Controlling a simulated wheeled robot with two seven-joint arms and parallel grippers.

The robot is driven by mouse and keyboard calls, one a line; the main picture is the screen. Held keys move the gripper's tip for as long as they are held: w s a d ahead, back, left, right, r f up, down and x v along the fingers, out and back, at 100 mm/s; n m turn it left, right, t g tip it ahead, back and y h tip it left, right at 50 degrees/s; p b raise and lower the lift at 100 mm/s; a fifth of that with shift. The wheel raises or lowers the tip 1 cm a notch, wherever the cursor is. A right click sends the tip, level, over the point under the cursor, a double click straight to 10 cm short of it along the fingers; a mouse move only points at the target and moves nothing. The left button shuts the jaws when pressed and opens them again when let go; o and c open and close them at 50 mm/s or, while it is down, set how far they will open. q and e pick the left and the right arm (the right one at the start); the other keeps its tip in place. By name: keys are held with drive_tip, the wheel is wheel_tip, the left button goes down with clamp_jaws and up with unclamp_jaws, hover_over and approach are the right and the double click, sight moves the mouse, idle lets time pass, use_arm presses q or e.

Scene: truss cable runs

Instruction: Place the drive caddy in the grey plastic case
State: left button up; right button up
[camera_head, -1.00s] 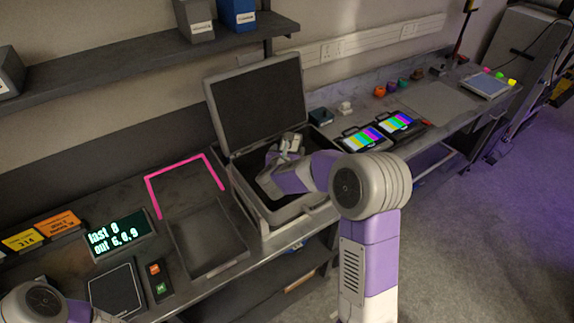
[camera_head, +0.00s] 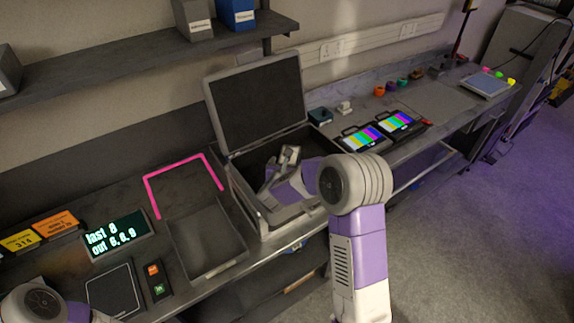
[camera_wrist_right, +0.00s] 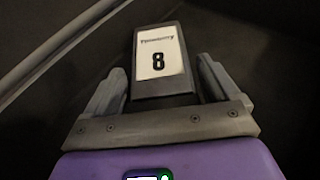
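The grey plastic case (camera_head: 236,183) stands on the bench with its lid raised and a dark interior. My right gripper (camera_head: 279,166) is inside the case opening, reaching in from the right. In the right wrist view the drive caddy (camera_wrist_right: 160,85), a dark block with a white label reading 8, lies between and just beyond the fingertips of my right gripper (camera_wrist_right: 160,66). The fingers are apart, with a narrow gap on each side of the caddy. Whether the caddy touches the case floor is hard to tell. Only part of my left arm shows at the lower left, without its gripper.
A dark tray (camera_head: 207,243) and pink marking (camera_head: 184,170) are left of the case. Two colour-bar screens (camera_head: 361,138) sit right of the case. A shelf (camera_head: 130,52) hangs above the bench.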

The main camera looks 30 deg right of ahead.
drive_tip(key=shift+o, duration=0.8)
drive_tip(key=shift+r, duration=0.1)
drive_tip(key=shift+r+p, duration=0.15)
drive_tip(key=shift+p, duration=0.2)
drive_tip(key=b+v, duration=0.1)
drive_tip(key=v, duration=1.1)
